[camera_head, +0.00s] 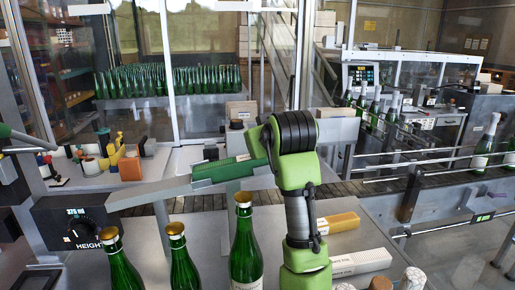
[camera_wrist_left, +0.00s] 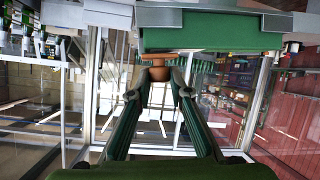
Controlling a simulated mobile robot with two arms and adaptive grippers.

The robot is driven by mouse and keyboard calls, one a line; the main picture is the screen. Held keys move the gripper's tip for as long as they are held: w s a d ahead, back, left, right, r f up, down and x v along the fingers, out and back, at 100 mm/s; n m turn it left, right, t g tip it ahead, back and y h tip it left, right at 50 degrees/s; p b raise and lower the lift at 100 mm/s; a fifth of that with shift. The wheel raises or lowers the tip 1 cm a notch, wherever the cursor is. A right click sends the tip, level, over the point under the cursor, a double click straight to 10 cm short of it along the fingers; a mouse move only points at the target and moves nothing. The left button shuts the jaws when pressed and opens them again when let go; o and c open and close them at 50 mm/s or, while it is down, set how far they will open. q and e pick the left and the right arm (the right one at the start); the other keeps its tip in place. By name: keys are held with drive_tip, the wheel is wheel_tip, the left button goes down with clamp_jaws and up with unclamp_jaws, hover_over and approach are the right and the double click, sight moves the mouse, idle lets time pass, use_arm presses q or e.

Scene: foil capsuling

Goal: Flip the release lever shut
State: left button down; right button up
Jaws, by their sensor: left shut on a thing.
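In the left wrist view my left gripper (camera_wrist_left: 158,82) is shut, its two dark green fingers meeting on an orange-brown rounded knob (camera_wrist_left: 158,72). The knob looks like the grip of the release lever, but the lever's body and its angle are not clear. A wide green block (camera_wrist_left: 210,38) fills the top of that view, close to the knob. In the head view a green and black arm link of mine (camera_head: 300,195) stands in the middle and hides what is behind it. Neither gripper can be made out there.
Several green bottles with gold tops (camera_head: 244,245) stand at the front. A box with a HEIGHT dial (camera_head: 78,219) is at the left. A yellow box (camera_head: 337,223) and a white box (camera_head: 360,262) lie right of the arm.

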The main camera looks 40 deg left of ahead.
idle(0.4)
use_arm(q)
drive_tip(key=c, duration=1.8)
unclamp_jaws()
drive_tip(key=shift+c, duration=0.2)
drive_tip(key=shift+d, duration=0.1)
drive_tip(key=v, duration=0.7)
drive_tip(key=shift+s+d, duration=0.15)
